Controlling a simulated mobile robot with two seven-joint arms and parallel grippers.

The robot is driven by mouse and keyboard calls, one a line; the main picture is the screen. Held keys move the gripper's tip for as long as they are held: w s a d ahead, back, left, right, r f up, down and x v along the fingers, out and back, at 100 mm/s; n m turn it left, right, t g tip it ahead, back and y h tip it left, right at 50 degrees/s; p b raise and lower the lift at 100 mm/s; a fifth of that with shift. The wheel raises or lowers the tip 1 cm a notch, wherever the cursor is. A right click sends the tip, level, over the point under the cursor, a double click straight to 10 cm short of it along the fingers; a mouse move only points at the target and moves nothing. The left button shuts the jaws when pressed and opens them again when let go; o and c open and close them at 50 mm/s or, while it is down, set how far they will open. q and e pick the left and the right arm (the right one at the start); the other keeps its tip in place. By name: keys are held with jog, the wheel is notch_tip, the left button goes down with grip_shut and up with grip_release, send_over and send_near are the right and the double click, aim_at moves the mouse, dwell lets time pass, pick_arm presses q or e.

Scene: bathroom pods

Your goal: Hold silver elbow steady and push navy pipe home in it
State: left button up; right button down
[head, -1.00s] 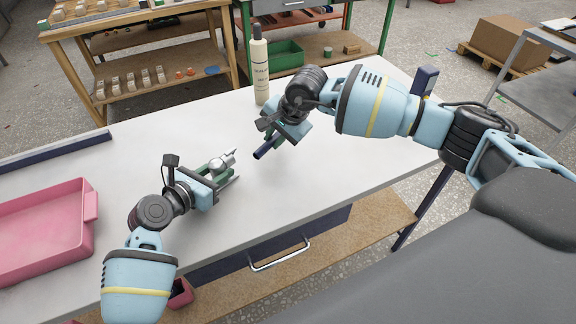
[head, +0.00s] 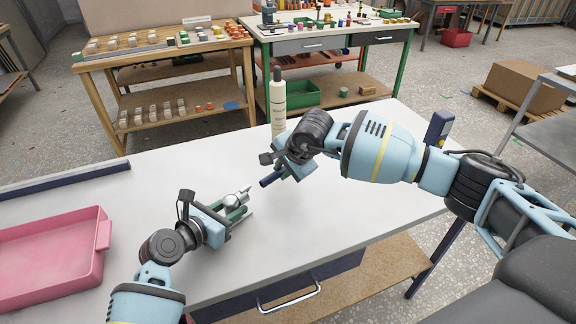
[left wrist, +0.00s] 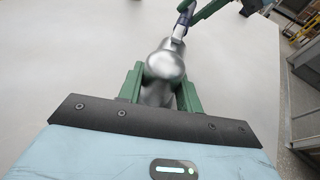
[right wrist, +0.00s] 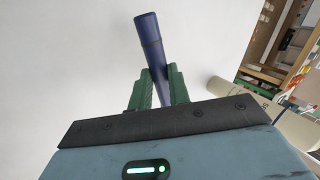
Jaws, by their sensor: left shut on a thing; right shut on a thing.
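The silver elbow (head: 234,200) is held above the white table by my left gripper (head: 241,211), which is shut on it. In the left wrist view the elbow (left wrist: 166,64) sits between the green fingers. My right gripper (head: 286,172) is shut on the navy pipe (head: 267,181), whose free end points left toward the elbow. In the head view a small gap shows between pipe end and elbow. In the left wrist view the pipe (left wrist: 186,14) appears beyond the elbow's mouth, roughly in line; exact alignment is unclear. The right wrist view shows the pipe (right wrist: 151,45) sticking out past the fingers.
A cream bottle (head: 278,108) stands behind my right gripper. A pink tray (head: 50,255) lies at the table's left, with a dark bar (head: 62,180) behind it. The table (head: 350,225) is bare around the grippers. Other workbenches stand beyond.

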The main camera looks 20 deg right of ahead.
aim_at(271, 178)
jog(key=shift+s+a, duration=0.35)
jog(key=shift+a, duration=0.5)
jog(key=shift+s+a, duration=0.3)
jog(key=shift+a, duration=0.55)
jog(key=shift+s+a, duration=0.35)
jog(key=shift+a, duration=0.55)
jog(key=shift+s+a, duration=0.3)
jog(key=shift+a, duration=0.6)
dwell(0.8)
jog(key=c, duration=1.2)
grip_release()
jog(key=shift+c, duration=0.2)
jog(key=shift+d+r, duration=0.1)
jog(key=v, duration=1.1)
jog(key=shift+s+r, duration=0.25)
jog(key=shift+s, duration=0.1)
pick_arm(q)
jog(key=o, duration=0.9)
